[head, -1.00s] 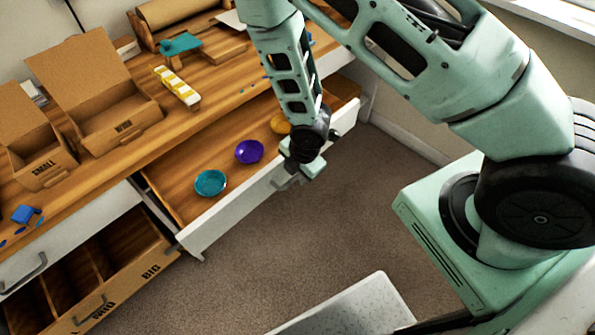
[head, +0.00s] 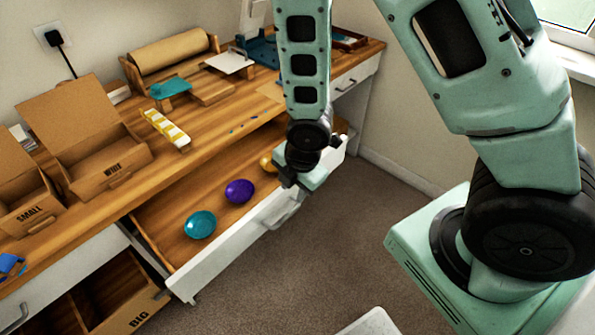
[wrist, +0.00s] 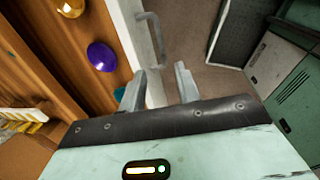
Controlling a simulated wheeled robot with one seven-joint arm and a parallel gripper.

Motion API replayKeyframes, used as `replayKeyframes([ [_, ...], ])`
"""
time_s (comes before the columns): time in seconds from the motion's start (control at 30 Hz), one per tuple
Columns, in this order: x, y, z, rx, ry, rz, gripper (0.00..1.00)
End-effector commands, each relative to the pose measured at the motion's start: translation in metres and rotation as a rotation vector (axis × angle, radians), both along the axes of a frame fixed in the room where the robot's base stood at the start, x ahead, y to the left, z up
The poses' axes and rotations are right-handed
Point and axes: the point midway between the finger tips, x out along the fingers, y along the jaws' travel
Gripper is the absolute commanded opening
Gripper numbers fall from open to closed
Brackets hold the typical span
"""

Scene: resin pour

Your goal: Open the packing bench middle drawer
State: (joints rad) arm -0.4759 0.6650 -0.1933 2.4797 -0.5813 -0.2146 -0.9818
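The middle drawer (head: 225,243) of the wooden-topped packing bench (head: 215,133) is pulled well out, with its white front standing away from the bench. Its grey handle (head: 283,213) is on the outer face; the handle also shows in the wrist view (wrist: 154,40). My gripper (head: 288,178) is by the drawer front, near the handle. In the wrist view its two fingers (wrist: 160,86) are apart, with nothing held between them. The handle lies just beyond the fingers, towards the left one. Inside the drawer are a teal piece (head: 200,225), a purple piece (head: 239,191) and a gold piece (head: 268,164), partly hidden by my gripper.
Cardboard boxes marked SMALL (head: 28,212) and WIDT (head: 112,170), a paper roll (head: 172,52) and a yellow-striped piece (head: 166,128) are on the bench top. A lower drawer marked BIG (head: 140,318) is open at lower left. Carpet (head: 270,285) before the bench is clear.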

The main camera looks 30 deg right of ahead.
Motion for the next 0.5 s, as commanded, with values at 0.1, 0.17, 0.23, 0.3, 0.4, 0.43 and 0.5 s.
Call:
replayKeyframes([
  [0.1, -0.003, -0.001, 0.023, 0.003, -0.003, -0.002, 0.33],
  [0.17, -0.004, -0.002, 0.031, 0.002, -0.004, -0.003, 0.33],
  [0.23, -0.006, -0.002, 0.041, 0.003, -0.002, -0.002, 0.33],
  [0.3, -0.007, -0.003, 0.047, 0.002, -0.001, -0.002, 0.33],
  [0.4, -0.009, -0.003, 0.053, 0.001, -0.001, -0.001, 0.33],
  [0.43, -0.009, -0.003, 0.054, 0.0, 0.0, -0.001, 0.33],
  [0.5, -0.01, -0.003, 0.055, 0.0, 0.001, -0.001, 0.33],
])
